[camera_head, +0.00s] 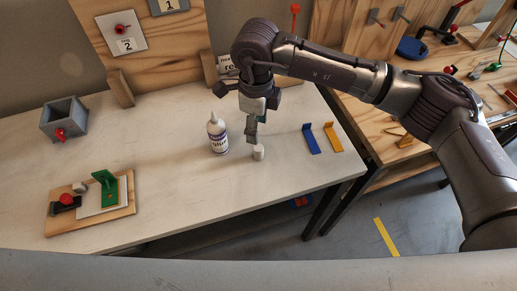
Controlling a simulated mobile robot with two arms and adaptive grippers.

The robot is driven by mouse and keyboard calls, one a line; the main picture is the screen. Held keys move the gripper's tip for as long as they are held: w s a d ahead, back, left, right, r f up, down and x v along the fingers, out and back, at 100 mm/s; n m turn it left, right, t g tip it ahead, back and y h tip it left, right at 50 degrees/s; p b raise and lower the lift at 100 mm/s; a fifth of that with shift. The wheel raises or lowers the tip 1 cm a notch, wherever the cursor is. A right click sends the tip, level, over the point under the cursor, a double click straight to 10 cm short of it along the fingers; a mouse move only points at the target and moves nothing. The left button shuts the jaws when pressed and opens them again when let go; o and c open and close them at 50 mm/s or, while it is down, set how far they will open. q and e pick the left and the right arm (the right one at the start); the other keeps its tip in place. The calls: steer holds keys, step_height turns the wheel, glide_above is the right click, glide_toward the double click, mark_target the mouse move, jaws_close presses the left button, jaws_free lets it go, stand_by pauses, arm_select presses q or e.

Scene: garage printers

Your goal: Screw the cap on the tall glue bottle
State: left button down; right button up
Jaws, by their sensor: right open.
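The glue bottle (218,137) stands upright on the white table, white with a dark printed label and a narrow pointed top. A small white cylinder, apparently the cap (258,153), stands on the table to the right of the bottle. My right gripper (252,138) points down just above and behind this cap, with its fingers open. It partly overlaps the cap in the picture, so I cannot tell whether they touch. The gripper is apart from the bottle. My left gripper is not in view.
A blue bracket (311,139) and a yellow bracket (333,137) lie to the right. A wooden board (120,212) with a green bracket and red knob lies front left. A grey box (64,119) stands back left. The table's middle left is clear.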

mark_target(259, 148)
steer(key=shift+f, duration=2.2)
steer(key=shift+f+p, duration=0.1)
steer(key=shift+p, duration=0.25)
steer(key=f, duration=0.1)
steer(key=f+p, duration=0.1)
steer(key=f, duration=0.1)
steer(key=f+p, duration=0.1)
steer(key=shift+d+f, duration=0.15)
steer(key=shift+d, duration=0.1)
steer(key=shift+f, duration=0.4)
steer(key=c, duration=0.8)
